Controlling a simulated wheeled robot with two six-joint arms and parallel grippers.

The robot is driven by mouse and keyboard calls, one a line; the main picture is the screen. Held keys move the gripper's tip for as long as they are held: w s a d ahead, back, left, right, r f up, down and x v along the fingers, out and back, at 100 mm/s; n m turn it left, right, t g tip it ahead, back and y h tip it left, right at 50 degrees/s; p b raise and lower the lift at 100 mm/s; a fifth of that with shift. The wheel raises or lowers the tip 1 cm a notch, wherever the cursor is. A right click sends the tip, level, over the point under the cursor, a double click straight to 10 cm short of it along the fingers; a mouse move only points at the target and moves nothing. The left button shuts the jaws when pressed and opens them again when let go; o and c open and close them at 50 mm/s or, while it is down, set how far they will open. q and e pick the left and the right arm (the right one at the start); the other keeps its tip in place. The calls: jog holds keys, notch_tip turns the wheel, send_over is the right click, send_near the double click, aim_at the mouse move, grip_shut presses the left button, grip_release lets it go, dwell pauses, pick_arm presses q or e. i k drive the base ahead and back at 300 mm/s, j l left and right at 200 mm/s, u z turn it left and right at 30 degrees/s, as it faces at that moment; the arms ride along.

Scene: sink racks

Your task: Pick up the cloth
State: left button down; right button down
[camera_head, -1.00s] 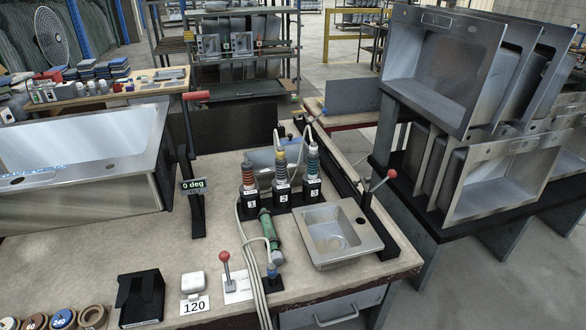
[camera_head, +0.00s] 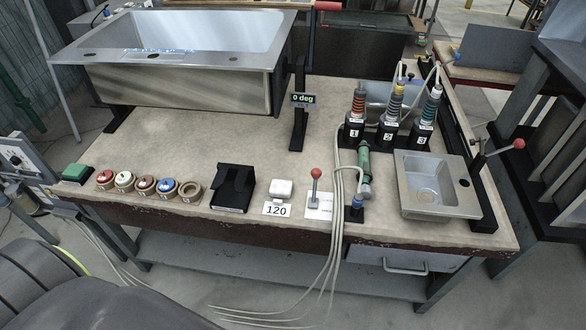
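A small white, rounded item (camera_head: 281,189) lies near the front edge of the workbench, just behind a label reading 120 (camera_head: 277,210). It may be the folded cloth, but it is too small to tell. A green pad-like block (camera_head: 75,172) lies at the bench's front left corner; I cannot tell what it is made of. No other cloth is clear to see. Neither of my grippers is in view.
The workbench (camera_head: 225,135) carries a large steel sink (camera_head: 180,55), a small sink (camera_head: 425,182), three numbered tools (camera_head: 389,125), a black holder (camera_head: 233,188), several round discs (camera_head: 145,187) and a red-knobbed lever (camera_head: 316,180). The bench's middle is bare.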

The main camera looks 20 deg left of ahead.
aim_at(278, 188)
jog(key=u, duration=1.1)
